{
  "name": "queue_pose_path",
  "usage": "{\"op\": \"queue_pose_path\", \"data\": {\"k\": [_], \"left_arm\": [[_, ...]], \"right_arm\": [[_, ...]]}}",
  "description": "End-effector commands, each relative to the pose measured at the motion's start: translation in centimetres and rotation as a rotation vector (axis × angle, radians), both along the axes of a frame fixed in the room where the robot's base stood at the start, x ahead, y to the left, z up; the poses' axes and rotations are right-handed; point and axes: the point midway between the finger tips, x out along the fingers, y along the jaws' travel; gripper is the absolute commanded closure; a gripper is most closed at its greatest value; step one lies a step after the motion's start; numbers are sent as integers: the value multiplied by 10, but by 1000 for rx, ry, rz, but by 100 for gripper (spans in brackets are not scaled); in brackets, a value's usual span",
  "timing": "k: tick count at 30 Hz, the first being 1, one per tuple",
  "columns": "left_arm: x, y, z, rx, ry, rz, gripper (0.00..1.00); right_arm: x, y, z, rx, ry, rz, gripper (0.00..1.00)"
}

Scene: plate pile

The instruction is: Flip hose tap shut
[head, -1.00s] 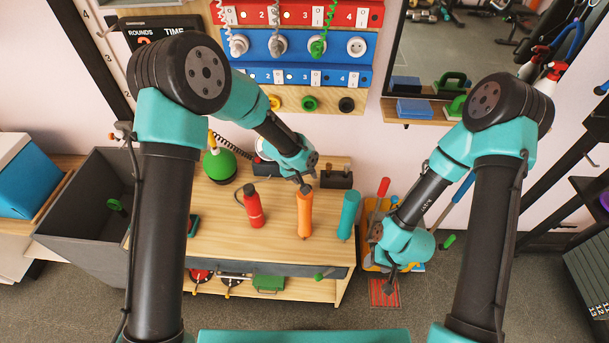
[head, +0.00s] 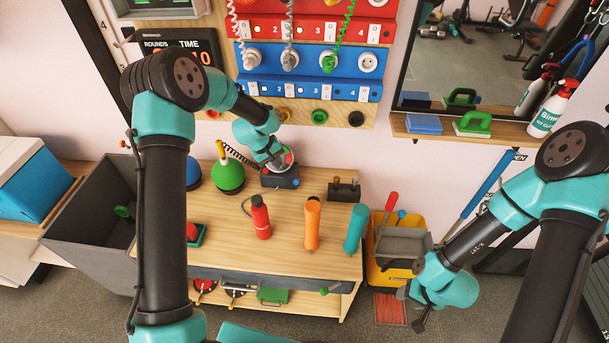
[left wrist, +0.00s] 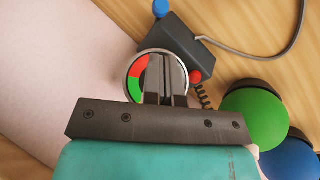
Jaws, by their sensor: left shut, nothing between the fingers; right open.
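I cannot tell for sure which part is the hose tap. A small green handle (head: 331,288) sticks out at the bench's front right edge, small in the head view. My left gripper (head: 276,162) is at a dark box (head: 283,181) at the back of the bench. In the left wrist view its shut, empty fingers (left wrist: 166,82) lie across a round red-and-green dial (left wrist: 134,84); I cannot tell whether they touch it. The box has a blue knob (left wrist: 161,8) and a red button (left wrist: 195,77). My right gripper (head: 411,308) is open, low right of the bench.
A red bottle (head: 261,218), an orange cylinder (head: 312,224) and a teal cylinder (head: 355,228) stand on the wooden bench (head: 285,248). A green dome (head: 228,175) is left of the box. A yellow bucket (head: 385,270) stands right of the bench. A grey bin (head: 90,215) is at left.

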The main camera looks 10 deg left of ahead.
Motion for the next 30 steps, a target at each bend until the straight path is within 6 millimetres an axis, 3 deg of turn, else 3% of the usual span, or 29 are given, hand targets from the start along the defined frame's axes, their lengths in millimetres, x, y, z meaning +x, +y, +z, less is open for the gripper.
{"op": "queue_pose_path", "data": {"k": [16,30], "left_arm": [[2,1,-7,-5,3,5,100],[17,-26,-68,-4,3,5,100]], "right_arm": [[0,0,0,0,0,0,49],[0,0,0,0,0,0,49]]}}
